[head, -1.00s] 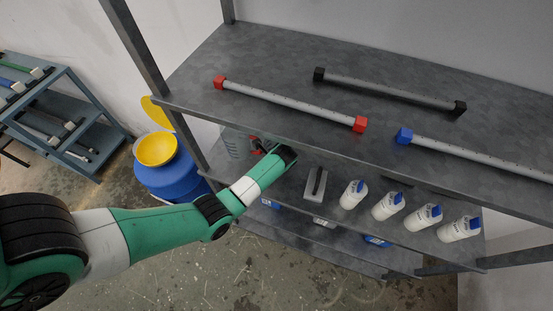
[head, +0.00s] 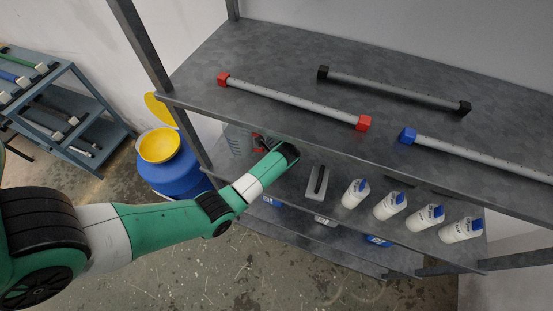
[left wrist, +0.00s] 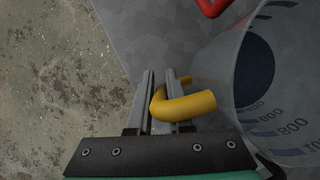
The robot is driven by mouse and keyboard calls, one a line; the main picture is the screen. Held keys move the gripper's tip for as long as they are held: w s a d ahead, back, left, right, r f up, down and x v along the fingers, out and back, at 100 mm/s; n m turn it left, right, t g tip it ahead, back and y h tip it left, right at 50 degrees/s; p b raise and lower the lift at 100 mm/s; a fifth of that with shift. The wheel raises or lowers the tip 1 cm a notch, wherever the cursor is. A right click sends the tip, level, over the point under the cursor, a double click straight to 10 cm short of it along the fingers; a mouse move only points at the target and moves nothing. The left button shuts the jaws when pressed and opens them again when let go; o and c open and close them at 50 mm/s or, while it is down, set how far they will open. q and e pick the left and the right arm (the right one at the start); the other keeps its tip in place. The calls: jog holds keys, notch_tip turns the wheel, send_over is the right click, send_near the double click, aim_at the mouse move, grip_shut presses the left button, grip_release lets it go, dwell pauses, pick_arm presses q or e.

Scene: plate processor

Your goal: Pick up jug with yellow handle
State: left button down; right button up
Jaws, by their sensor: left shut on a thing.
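The jug with the yellow handle (left wrist: 188,106) shows at the right of the left wrist view. Its clear body (left wrist: 287,105) bears dark measuring marks, and I see into its round opening. My left gripper (left wrist: 160,95) is shut on the yellow handle, with its fingers either side of it. In the head view my left arm reaches under the top shelf, and its wrist hides the fingers and the yellow handle. My right gripper is in neither view.
A red handle (left wrist: 212,6) of another vessel is close by at the top of the left wrist view. The upper shelf (head: 300,70) hangs over my wrist. A grey block with a slot (head: 317,183) and several white bottles (head: 354,194) stand to the right on the lower shelf.

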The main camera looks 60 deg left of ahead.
pick_arm(q)
jog(key=shift+r, duration=0.2)
jog(key=s+d+r+p, duration=0.3)
jog(key=s+d, duration=0.9)
jog(key=s, duration=0.1)
jog(key=shift+p, duration=0.35)
dwell(0.5)
jog(key=shift+s+r, duration=0.1)
jog(key=shift+s, duration=0.1)
